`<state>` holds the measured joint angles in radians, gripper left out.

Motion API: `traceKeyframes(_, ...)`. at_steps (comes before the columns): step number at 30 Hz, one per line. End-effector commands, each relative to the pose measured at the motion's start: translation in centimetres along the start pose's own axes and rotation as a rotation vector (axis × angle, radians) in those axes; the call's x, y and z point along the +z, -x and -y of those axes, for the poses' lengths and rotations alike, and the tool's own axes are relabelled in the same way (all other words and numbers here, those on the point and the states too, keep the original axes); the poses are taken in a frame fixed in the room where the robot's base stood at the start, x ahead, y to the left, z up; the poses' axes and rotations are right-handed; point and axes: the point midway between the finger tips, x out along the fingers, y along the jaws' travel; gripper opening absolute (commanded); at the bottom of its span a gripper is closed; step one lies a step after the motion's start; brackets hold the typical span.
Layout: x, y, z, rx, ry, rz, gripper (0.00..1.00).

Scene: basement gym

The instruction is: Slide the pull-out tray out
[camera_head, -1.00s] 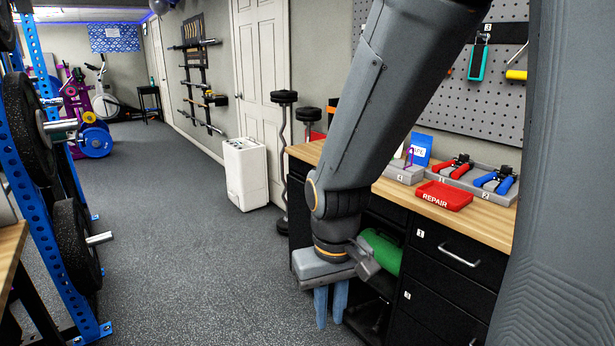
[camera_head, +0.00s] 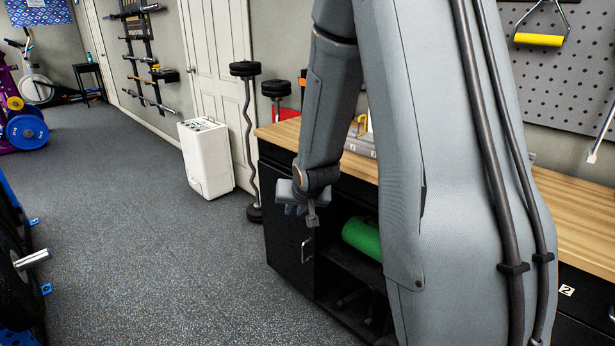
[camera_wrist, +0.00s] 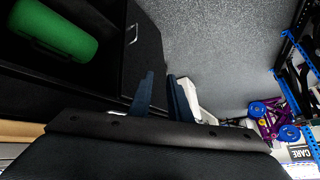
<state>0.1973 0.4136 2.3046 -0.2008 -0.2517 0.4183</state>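My gripper (camera_head: 292,208) is in front of the black cabinet (camera_head: 284,225), just above and left of a door handle (camera_head: 307,249). In the wrist view my gripper (camera_wrist: 162,80) shows two blue fingers with a narrow gap and nothing between them. The door handle (camera_wrist: 132,34) lies beyond the left finger, apart from it. A green roll (camera_head: 362,237) lies in the cabinet's open bay; it also shows in the wrist view (camera_wrist: 55,30). A dark shelf (camera_head: 352,272) runs below it. I cannot tell whether this shelf is the pull-out tray. My arm hides part of the bay.
A wooden worktop (camera_head: 575,215) tops the cabinet. A white appliance (camera_head: 206,158) and a curled bar on a stand (camera_head: 249,140) are left of it. A weight rack with a black plate (camera_head: 18,275) stands far left. The grey floor (camera_head: 150,260) between is clear.

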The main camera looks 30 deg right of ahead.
Motion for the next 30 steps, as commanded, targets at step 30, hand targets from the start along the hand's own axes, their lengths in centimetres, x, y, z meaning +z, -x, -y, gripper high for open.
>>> traceKeyframes(30,-13.2,-12.3,-9.5,-0.807,-0.611,-0.805,0.17)
